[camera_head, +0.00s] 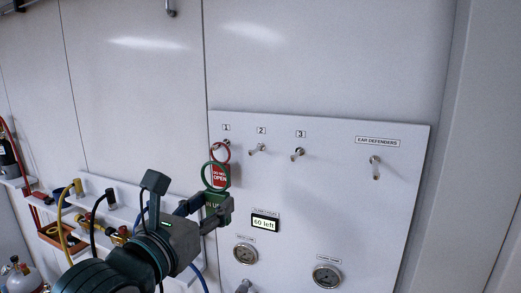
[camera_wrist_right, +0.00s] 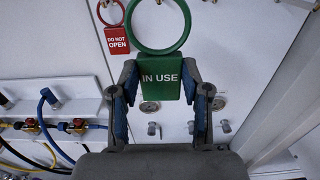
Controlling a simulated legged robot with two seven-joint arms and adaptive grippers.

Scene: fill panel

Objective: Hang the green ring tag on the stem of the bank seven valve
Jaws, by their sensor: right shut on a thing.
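The green ring tag (camera_head: 213,202) has a large ring above a plate reading IN USE. It also shows in the right wrist view (camera_wrist_right: 160,88), ring pointing up. My right gripper (camera_head: 208,208) is shut on the tag's plate and holds it in front of the white panel, ring free. Valves with red and yellow fittings (camera_wrist_right: 33,125) sit on a rack at the left, with hoses attached. I cannot read a bank seven label on any of them. My left gripper is not in view.
A red DO NOT OPEN tag (camera_head: 220,174) hangs on peg 1, behind the green ring in the head view. Pegs 2 (camera_head: 257,149) and 3 (camera_head: 297,154) and the ear defenders peg (camera_head: 375,168) are bare. Gauges (camera_head: 326,276) and a 60-left display (camera_head: 265,223) are lower on the panel.

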